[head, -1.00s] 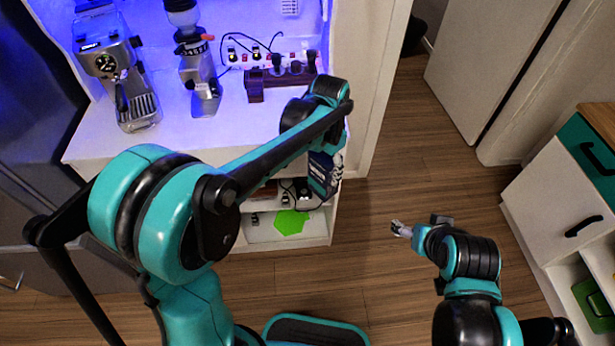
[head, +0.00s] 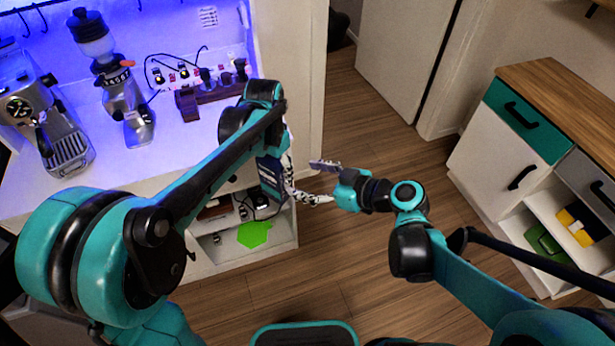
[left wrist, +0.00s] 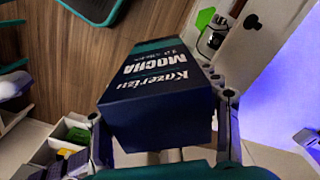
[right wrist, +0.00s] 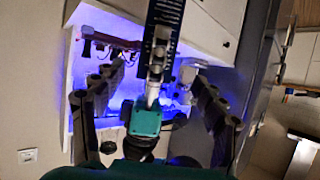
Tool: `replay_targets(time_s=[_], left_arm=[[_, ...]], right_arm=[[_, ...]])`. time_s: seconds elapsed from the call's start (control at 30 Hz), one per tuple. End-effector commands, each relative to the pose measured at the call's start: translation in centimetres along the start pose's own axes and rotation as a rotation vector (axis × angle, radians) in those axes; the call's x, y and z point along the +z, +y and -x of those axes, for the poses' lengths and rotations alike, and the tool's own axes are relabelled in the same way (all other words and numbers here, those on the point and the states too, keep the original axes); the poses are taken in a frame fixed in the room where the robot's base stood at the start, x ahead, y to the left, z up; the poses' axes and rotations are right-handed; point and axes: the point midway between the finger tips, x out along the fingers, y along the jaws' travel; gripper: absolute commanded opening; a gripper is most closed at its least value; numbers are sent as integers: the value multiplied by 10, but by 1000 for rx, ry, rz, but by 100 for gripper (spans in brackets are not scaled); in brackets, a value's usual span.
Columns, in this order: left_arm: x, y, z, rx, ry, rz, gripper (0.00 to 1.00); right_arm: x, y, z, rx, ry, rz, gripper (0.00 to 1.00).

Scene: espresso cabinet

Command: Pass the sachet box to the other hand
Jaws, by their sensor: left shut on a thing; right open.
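The sachet box (left wrist: 160,90) is dark blue with white lettering reading Kazerizu MOCHA. My left gripper (left wrist: 160,128) is shut on it, with a finger along each side. In the head view the box (head: 271,176) hangs below my left wrist, in front of the cabinet, partly hidden by the gripper. My right gripper (head: 325,182) is open and empty, just right of the box, with its fingers pointing towards it. In the right wrist view the box (right wrist: 164,22) and my left gripper's fingers show between the open fingers of my right gripper (right wrist: 160,95), farther ahead.
The lit cabinet counter (head: 160,165) holds an espresso machine (head: 45,120), a grinder (head: 125,110) and a wooden stand (head: 200,100). Its lower shelf holds a green sheet (head: 254,234). A drawer cabinet (head: 520,135) stands at right. The floor between is clear.

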Motion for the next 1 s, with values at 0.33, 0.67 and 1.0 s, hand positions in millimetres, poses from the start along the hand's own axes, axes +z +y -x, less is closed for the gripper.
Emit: replay_targets(time_s=[0.33, 0.67, 1.0], left_arm=[[0, 0, 0, 0, 0, 0, 29], [0, 0, 0, 0, 0, 0, 29], [0, 0, 0, 0, 0, 0, 29]], right_arm=[[-3, -1, -44, -10, 15, 17, 72], [-4, -2, -103, -8, 15, 15, 72], [-4, -1, -121, -4, 15, 13, 72]])
